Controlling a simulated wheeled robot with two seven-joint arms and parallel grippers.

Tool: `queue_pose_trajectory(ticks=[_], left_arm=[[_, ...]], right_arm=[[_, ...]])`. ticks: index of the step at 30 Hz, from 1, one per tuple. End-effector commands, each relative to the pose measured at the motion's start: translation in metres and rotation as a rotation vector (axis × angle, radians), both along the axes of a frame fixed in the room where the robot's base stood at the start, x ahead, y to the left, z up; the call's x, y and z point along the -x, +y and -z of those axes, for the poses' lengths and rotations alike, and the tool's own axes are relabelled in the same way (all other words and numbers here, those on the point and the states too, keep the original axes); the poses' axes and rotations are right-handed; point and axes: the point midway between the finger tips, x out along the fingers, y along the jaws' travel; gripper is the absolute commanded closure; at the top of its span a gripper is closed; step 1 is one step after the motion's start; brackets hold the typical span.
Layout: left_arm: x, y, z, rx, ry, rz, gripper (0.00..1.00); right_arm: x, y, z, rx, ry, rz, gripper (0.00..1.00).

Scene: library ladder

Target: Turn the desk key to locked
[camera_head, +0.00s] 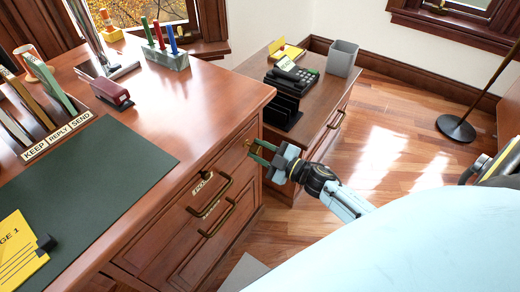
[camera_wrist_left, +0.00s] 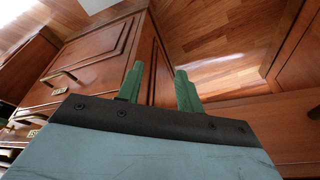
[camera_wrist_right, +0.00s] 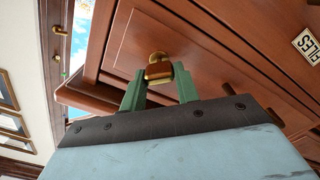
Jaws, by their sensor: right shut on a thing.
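The brass desk key (camera_head: 248,143) sits in the front of the wooden desk's top drawer, near the right corner. My right gripper (camera_head: 257,152) reaches it from the right and is shut on it. In the right wrist view the key's brass and reddish-brown head (camera_wrist_right: 158,70) shows between the green fingertips (camera_wrist_right: 158,80). How far the key is turned I cannot tell. My left gripper (camera_wrist_left: 160,80) shows only in its own wrist view, with its green fingers apart and nothing between them, away from the key.
Below the key are drawers with brass handles (camera_head: 222,212) and label plates. The desk top holds a green mat (camera_head: 95,185) and a stapler (camera_head: 110,92). Open floor lies right.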

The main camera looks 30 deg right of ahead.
Motion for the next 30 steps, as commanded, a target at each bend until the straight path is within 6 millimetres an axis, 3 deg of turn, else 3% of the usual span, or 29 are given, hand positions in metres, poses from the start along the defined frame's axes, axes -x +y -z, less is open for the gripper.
queue_pose_trajectory(ticks=[12,30], left_arm=[[-0.001,-0.001,-0.013,0.003,-0.023,0.003,0.64],[-0.048,-0.020,-0.026,0.067,-0.287,0.029,0.64]], right_arm=[[0.001,0.001,0.003,0.367,-0.151,0.001,0.92],[0.001,0.001,0.004,0.757,-0.311,0.001,0.92]])
